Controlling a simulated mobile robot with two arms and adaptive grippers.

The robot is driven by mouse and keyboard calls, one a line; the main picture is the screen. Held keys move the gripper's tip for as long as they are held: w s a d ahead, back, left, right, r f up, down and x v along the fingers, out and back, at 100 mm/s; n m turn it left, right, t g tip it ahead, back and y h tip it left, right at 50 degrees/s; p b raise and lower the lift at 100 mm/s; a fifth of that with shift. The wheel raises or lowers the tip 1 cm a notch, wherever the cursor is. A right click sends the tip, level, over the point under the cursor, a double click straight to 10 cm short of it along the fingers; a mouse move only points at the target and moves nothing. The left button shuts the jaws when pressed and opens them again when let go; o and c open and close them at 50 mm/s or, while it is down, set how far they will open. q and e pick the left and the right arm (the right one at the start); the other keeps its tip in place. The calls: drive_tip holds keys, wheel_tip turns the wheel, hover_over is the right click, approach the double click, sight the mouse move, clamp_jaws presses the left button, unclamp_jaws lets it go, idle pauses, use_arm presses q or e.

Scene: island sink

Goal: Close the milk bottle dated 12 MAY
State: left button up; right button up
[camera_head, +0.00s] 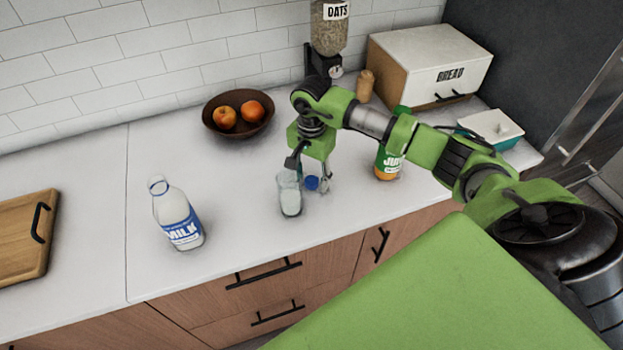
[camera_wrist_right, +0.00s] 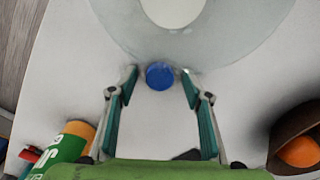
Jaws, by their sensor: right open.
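A milk bottle (camera_head: 178,217) with a blue MILK label stands upright on the left part of the counter. Its neck looks uncapped, and its date is too small to read. A blue cap (camera_head: 312,183) lies on the counter beside a glass of milk (camera_head: 290,195). My right gripper (camera_head: 308,172) is open and points down over the cap, close to the glass. In the right wrist view the cap (camera_wrist_right: 160,76) shows between the fingertips, with no finger visibly closed on it. My left gripper is not in view.
The glass is right next to the gripper. A juice bottle (camera_head: 388,160) stands to the right, with a bread box (camera_head: 430,62) behind. A fruit bowl (camera_head: 238,112) is at the back, and a cutting board (camera_head: 22,235) at far left. The counter between milk bottle and glass is clear.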

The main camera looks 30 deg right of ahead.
drive_tip(key=c, duration=0.8)
drive_tip(key=shift+r, duration=0.1)
drive_tip(key=shift+r+b, duration=0.5)
drive_tip(key=shift+b, duration=0.2)
drive_tip(key=shift+w+r+b, duration=0.1)
drive_tip(key=shift+r+b, duration=0.5)
drive_tip(key=s+d+r+b, duration=0.1)
drive_tip(key=s+r+b, duration=0.1)
drive_tip(key=s+r, duration=0.1)
drive_tip(key=s+d+r+b, duration=0.1)
drive_tip(key=s+r+b, duration=0.1)
drive_tip(key=s+r, duration=0.2)
drive_tip(key=s+d+r+b, duration=0.1)
drive_tip(key=s+r, duration=0.2)
drive_tip(key=s, duration=0.4)
drive_tip(key=shift+d+r+b, duration=0.1)
drive_tip(key=shift+r+b, duration=0.25)
drive_tip(key=shift+b, duration=0.05)
